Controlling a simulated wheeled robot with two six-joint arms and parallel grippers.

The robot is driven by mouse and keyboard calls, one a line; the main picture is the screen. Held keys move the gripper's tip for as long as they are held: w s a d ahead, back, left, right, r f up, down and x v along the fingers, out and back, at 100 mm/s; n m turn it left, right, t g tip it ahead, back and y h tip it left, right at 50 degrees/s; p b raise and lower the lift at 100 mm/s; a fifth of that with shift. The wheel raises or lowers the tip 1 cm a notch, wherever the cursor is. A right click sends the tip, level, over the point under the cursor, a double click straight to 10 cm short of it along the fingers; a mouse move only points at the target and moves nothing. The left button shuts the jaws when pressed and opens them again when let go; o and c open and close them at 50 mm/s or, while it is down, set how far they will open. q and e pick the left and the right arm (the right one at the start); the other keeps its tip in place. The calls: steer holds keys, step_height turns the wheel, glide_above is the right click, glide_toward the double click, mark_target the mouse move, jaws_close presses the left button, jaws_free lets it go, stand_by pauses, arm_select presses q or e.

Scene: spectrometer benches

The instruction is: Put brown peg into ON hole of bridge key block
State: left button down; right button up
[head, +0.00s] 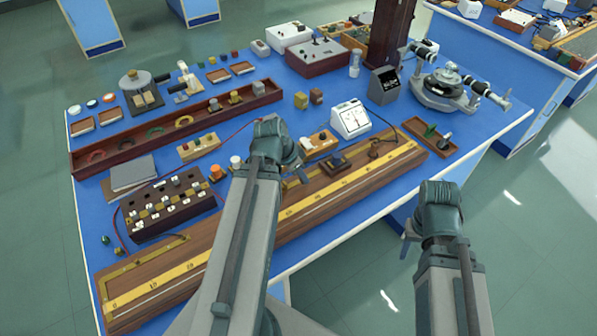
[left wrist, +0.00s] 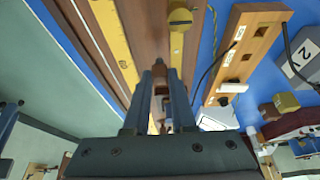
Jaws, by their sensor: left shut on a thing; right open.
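My left gripper (head: 297,174) is over the long metre-board, beside the bridge key block. In the left wrist view its fingers (left wrist: 160,72) are shut on a small brown peg (left wrist: 160,89), which is mostly hidden between them. My right gripper (head: 408,239) is open and empty, off the table's front edge.
The metre-board (head: 165,265) with yellow scales runs along the front of the blue table. A white meter (head: 350,118) stands behind the key block. A dark box with several pegs (head: 165,205) is at left. A dark wire passes by the block.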

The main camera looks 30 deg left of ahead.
arm_select(q)
steer(key=shift+r, duration=0.15)
steer(key=shift+r+p, duration=1.4)
steer(key=shift+p, duration=0.15)
steer(key=w+a, duration=0.3)
steer(key=a, duration=0.4)
steer(key=w+a+f+b, duration=0.1)
steer(key=w+a, duration=0.2)
steer(key=a, duration=0.4)
steer(key=shift+a, duration=0.15)
steer(key=shift+f+b, duration=0.3)
steer(key=shift+b, duration=0.05)
steer(key=shift+f+b, duration=3.05)
steer(key=c, duration=0.7)
jaws_free()
